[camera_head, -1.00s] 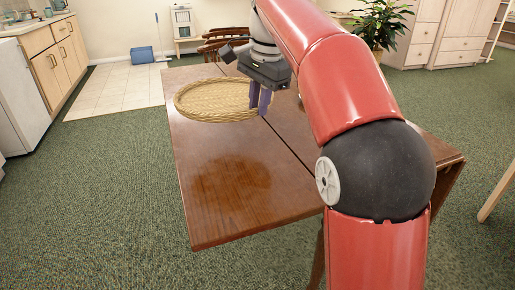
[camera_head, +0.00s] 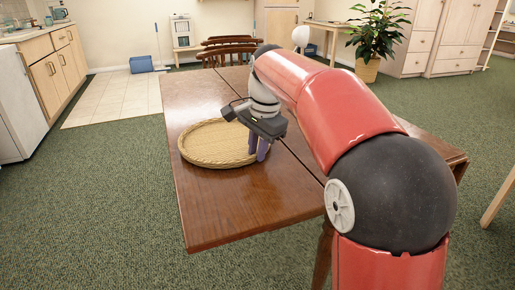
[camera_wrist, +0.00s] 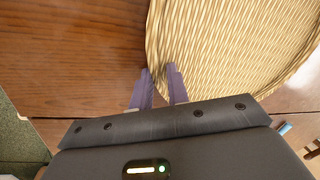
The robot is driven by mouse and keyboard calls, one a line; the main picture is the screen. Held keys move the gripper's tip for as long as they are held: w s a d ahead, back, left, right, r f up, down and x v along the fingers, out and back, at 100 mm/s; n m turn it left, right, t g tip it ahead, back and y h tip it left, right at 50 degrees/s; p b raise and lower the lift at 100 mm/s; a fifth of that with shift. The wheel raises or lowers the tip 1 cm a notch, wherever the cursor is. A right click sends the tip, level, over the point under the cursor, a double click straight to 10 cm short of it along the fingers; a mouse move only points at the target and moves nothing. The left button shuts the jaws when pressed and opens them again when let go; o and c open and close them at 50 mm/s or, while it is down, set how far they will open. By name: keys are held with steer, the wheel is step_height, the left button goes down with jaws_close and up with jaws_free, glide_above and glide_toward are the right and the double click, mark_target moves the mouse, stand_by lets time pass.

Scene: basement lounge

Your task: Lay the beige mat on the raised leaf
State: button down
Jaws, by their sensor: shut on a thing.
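The beige mat (camera_head: 215,144) is a round woven piece with a raised rim. In the head view it is at the left part of the wooden table, over the table leaf (camera_head: 215,205) left of the seam. My gripper (camera_head: 258,152) is at the mat's right edge, pointing down. In the wrist view the purple fingers (camera_wrist: 158,82) are shut on the rim of the mat (camera_wrist: 225,45), which fills the upper right. The mat looks level and at or close to the wood; I cannot tell whether its whole underside touches. Part of its far right edge is hidden by my gripper.
The seam runs between the leaf and the rest of the table, under my arm. The leaf's near part is bare. Wooden chairs (camera_head: 230,48) stand at the far side. A potted plant (camera_head: 375,35) is at the back right.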

steer(key=shift+f, duration=0.1)
steer(key=c, duration=1.4)
jaws_free()
steer(key=shift+o, duration=0.2)
step_height(320, 180, up, 11)
steer(key=s+d+p, duration=0.1)
steer(key=s+p, duration=0.1)
steer(key=p, duration=0.1)
steer(key=s+d+n+t, duration=0.1)
steer(key=s+d+n, duration=0.1)
steer(key=s+d, duration=0.3)
steer(key=s+d+f+n+t, duration=0.1)
steer(key=s+f+n, duration=0.3)
steer(key=s+f, duration=0.4)
steer(key=s+d+f+n+t+h, duration=0.1)
steer(key=s+d+f+n+t, duration=0.1)
steer(key=s+f, duration=0.6)
steer(key=s+d+n, duration=0.1)
steer(key=s+n, duration=0.1)
steer(key=s, duration=0.1)
steer(key=shift+s+f, duration=0.4)
